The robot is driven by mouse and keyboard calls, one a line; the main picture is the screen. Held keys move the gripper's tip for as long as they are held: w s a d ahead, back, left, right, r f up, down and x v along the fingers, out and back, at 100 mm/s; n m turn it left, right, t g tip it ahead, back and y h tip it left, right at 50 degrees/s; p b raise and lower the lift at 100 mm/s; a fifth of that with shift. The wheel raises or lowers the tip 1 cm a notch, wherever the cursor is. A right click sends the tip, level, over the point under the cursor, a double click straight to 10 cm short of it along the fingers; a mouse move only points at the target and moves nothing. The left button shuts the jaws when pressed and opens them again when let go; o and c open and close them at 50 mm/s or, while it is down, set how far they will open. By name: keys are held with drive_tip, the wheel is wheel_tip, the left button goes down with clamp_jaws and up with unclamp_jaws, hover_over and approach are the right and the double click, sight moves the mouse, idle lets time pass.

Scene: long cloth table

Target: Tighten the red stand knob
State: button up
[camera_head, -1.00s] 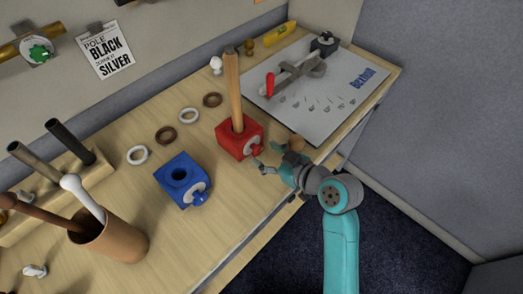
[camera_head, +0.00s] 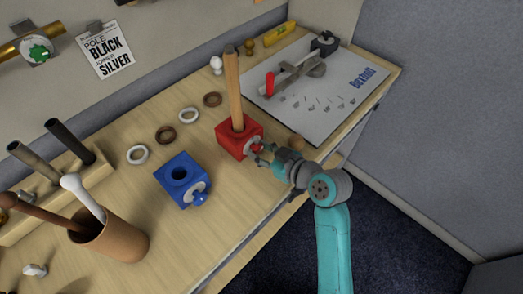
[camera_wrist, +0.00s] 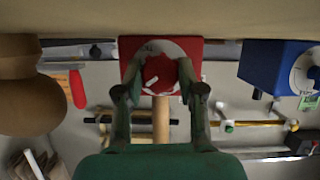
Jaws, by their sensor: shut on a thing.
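The red stand (camera_head: 233,146) sits on the table with a wooden pole (camera_head: 234,92) upright in it. Its red knob (camera_head: 257,148) is on the side facing my arm. My gripper (camera_head: 262,151) is at the knob, coming from the right. In the wrist view my gripper (camera_wrist: 160,84) has its two fingers on either side of the red knob (camera_wrist: 160,72), shut on it. A white dial plate (camera_wrist: 178,50) shows behind the knob on the red stand (camera_wrist: 130,50). The fingers partly hide the knob in the head view.
The blue stand (camera_head: 172,187) with its blue knob (camera_head: 200,199) stands to the left. Several rings lie behind the stands. A grey board (camera_head: 345,105) with a red-handled tool (camera_head: 270,84) lies at the right.

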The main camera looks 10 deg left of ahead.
drive_tip(key=m+g+y, duration=0.1)
drive_tip(key=m, duration=0.2)
drive_tip(key=shift+w+d+y, duration=0.1)
drive_tip(key=shift+y, duration=0.2)
drive_tip(key=m+g+y, duration=0.1)
drive_tip(key=m, duration=0.2)
drive_tip(key=shift+f+g, duration=0.1)
drive_tip(key=shift+g, duration=0.2)
drive_tip(key=shift+y, duration=0.4)
drive_tip(key=o, duration=1.1)
drive_tip(key=shift+o, duration=0.2)
